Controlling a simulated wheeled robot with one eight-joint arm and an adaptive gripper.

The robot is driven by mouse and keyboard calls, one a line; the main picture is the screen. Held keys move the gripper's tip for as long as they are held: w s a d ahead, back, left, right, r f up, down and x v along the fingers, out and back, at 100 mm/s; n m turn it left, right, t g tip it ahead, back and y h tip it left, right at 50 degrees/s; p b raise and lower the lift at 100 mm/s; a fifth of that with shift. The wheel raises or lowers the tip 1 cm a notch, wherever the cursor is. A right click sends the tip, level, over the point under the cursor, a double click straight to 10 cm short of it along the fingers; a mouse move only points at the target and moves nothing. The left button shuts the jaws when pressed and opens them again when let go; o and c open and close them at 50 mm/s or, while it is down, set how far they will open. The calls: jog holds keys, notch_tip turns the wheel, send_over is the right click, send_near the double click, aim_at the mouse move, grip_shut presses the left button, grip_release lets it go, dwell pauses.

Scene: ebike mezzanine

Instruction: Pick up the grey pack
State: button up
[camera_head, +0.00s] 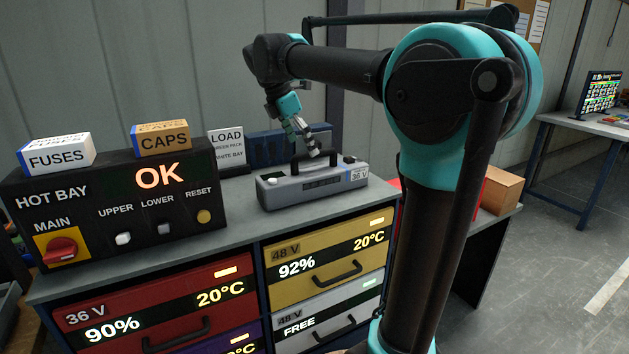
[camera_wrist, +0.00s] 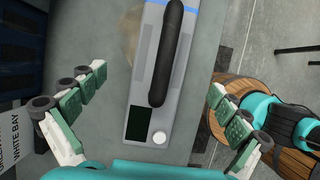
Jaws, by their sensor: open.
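My gripper (camera_head: 306,148) is just above the pack, near the handle. In the wrist view my gripper (camera_wrist: 160,108) is open, one finger on each side of the pack, with gaps between. No contact shows.
The cabinet top (camera_head: 235,238) also bears the Hot Bay control box (camera_head: 115,200) at left, with FUSES (camera_head: 57,155) and CAPS (camera_head: 160,138) boxes on it. A LOAD sign (camera_head: 228,150) and a blue rack (camera_head: 275,148) stand behind. A cardboard box (camera_head: 501,190) is at right.

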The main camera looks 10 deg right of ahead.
aim_at(314, 170)
jog(key=x, duration=0.4)
jog(key=shift+d+f, duration=0.1)
jog(key=shift+f, duration=0.2)
jog(key=shift+s+x, duration=0.2)
jog(key=shift+x, duration=2.5)
jog(key=shift+f, duration=0.1)
jog(key=c, duration=1.9)
jog(key=shift+c, duration=0.4)
